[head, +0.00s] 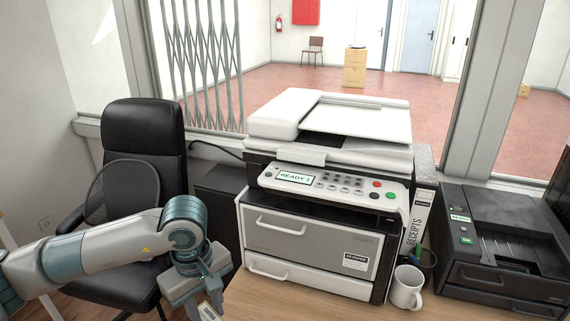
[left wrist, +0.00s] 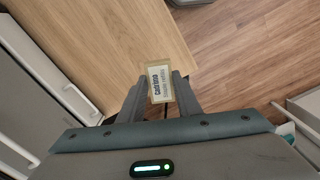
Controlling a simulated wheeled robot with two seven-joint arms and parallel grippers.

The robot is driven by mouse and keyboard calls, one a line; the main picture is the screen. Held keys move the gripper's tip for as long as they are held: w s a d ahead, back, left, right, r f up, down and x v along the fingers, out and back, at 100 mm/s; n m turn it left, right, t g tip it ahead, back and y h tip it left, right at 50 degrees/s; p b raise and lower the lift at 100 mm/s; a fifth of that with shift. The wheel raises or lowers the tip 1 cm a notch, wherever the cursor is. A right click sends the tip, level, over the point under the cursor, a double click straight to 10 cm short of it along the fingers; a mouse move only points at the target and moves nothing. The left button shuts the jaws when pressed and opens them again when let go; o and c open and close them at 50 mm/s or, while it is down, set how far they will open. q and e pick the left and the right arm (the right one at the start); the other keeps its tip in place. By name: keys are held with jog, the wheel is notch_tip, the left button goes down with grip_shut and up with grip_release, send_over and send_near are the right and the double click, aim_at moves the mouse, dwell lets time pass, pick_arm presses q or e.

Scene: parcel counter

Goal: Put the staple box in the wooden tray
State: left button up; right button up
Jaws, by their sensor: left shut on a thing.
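My left gripper (head: 203,300) is low in the head view, in front of the office chair and left of the printer. It is shut on the staple box (head: 207,311), a small pale box with a printed label. In the left wrist view the box (left wrist: 160,82) sits between the two fingertips (left wrist: 158,90), with its label facing the camera. It is held near the edge of the wooden desk top, with floor also below. My right gripper is in neither view. I do not see the wooden tray in either view.
A large printer (head: 310,240) stands on the wooden desk (head: 250,306). A white mug (head: 407,288), a pen cup (head: 427,260), a receipts binder (head: 418,215) and a black printer (head: 505,240) are to its right. A black office chair (head: 145,150) stands at left.

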pick_arm(q)
jog(key=s+a+r+m, duration=0.1)
jog(key=s+a+m, duration=0.3)
jog(key=m, duration=0.5)
jog(key=shift+s+a+r, duration=0.15)
jog(key=shift+a+r, duration=0.15)
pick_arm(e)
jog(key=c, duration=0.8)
pick_arm(q)
jog(key=shift+s+d, duration=0.1)
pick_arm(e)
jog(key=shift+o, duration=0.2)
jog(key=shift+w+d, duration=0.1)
